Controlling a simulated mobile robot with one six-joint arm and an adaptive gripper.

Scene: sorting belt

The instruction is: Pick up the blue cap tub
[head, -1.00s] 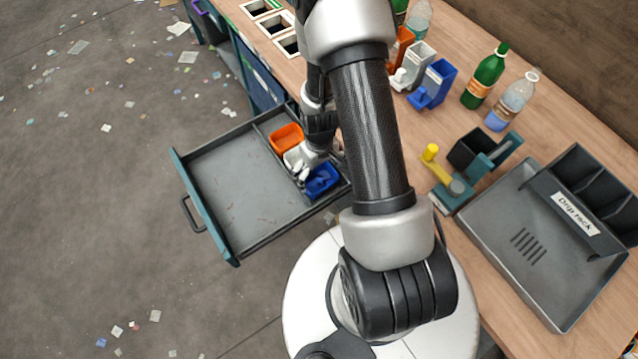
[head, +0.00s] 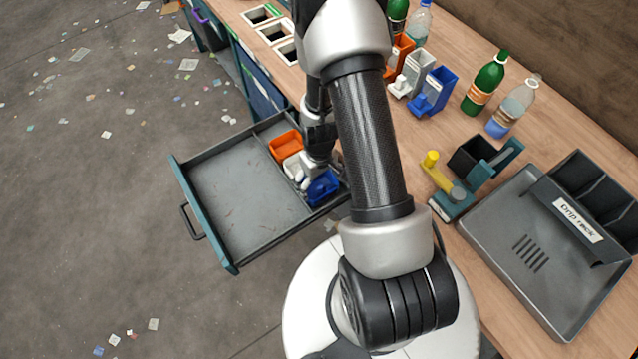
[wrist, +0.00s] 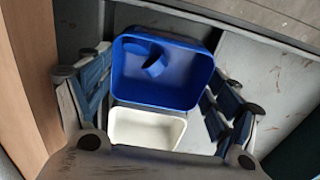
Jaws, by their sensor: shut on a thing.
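The blue cap tub (head: 323,188) stands in the open drawer, at the end of a row with an orange tub (head: 286,145) and a white tub (head: 292,166). In the wrist view the blue tub (wrist: 180,88) fills the middle, with a small blue piece inside it. My gripper (wrist: 158,75) has one finger on each side of the blue tub and is shut on it. The white tub (wrist: 146,130) lies just below it in that view. In the head view my wrist hides part of the tubs, and I cannot tell whether the blue tub is clear of the drawer floor.
The drawer (head: 235,248) is pulled out, with its large left compartment empty. On the counter are blue, grey and orange dispensers, a green bottle (head: 484,86), a clear bottle (head: 513,106), a yellow-handled device (head: 452,190) and a drip rack (head: 500,235).

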